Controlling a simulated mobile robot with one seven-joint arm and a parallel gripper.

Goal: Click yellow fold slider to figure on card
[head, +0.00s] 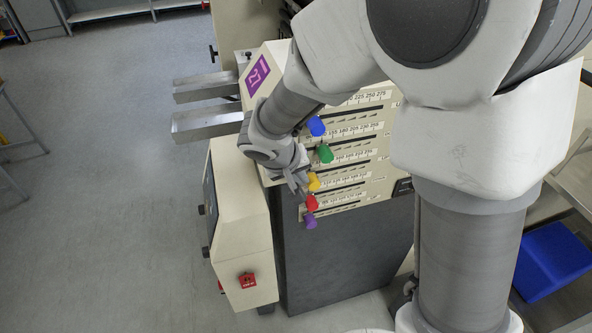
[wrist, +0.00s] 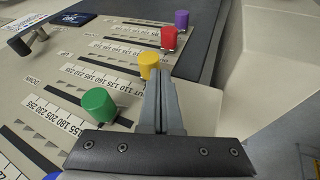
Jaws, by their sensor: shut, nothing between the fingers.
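The yellow slider knob (head: 314,181) sits at the left end of its slot on the sloped machine panel in the head view. In the wrist view the yellow knob (wrist: 149,63) stands just beyond my fingertips, near the low-figure end of its printed scale (wrist: 102,77). My gripper (head: 298,188) is shut and empty, just left of the yellow knob; in the wrist view its fingers (wrist: 160,75) reach up beside it. I cannot tell whether they touch. A dark card (wrist: 72,18) with pale writing lies at the panel's far side; its figure is unreadable.
Blue (head: 316,126), green (head: 325,153), red (head: 311,203) and purple (head: 310,222) knobs sit in neighbouring rows, green and red closest to yellow. A purple label (head: 257,75) reads 27. Metal rails (head: 205,125) jut out left. A red switch (head: 247,280) is low on the cabinet.

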